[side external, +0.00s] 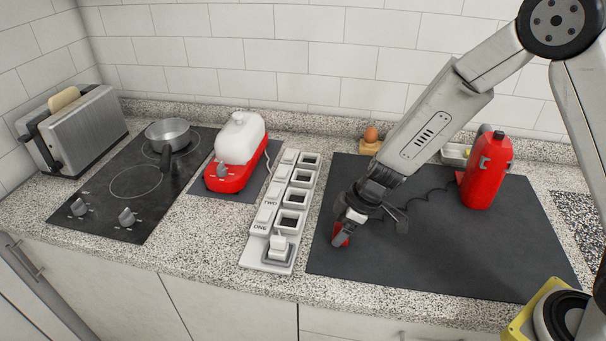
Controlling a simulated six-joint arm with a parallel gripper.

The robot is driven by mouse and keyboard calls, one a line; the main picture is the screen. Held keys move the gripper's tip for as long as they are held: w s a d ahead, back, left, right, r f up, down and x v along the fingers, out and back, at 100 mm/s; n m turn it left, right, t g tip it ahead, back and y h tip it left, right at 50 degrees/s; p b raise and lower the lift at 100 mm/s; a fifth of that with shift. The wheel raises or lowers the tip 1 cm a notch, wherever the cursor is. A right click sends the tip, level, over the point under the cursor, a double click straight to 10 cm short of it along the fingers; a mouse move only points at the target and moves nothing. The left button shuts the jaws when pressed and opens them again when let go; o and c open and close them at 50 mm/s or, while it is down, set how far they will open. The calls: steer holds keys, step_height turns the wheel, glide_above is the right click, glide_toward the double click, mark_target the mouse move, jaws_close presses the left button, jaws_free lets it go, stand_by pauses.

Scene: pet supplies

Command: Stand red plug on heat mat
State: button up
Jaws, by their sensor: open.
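The red plug (343,238) is on or just above the left part of the large dark mat (450,265), which I take to be the heat mat. My gripper (371,228) is over the mat, pointing down and open, with the plug at its left finger. The finger partly hides the plug, so I cannot tell whether it is upright or touching the mat. A dark coiled cord (428,193) runs from near my gripper toward a red bottle-shaped appliance (486,172) standing on the mat's right side.
A white power strip (250,250) with several square sockets lies left of the mat, a white plug (278,243) in its front socket. Further left are a red-and-white appliance (237,155), a hob (115,222) with a pan (168,132), and a toaster (85,125). The mat's front is clear.

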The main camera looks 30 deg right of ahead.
steer(key=shift+r, duration=0.15)
steer(key=shift+v, duration=0.85)
steer(key=v, duration=1)
steer(key=shift+r, duration=0.15)
steer(key=s+d+f+m+h, duration=0.2)
steer(key=s+d+m+h, duration=0.1)
steer(key=s+d+m, duration=0.4)
steer(key=shift+s+d+f+m+g, duration=0.3)
steer(key=shift+s+m, duration=0.7)
steer(key=shift+s, duration=0.85)
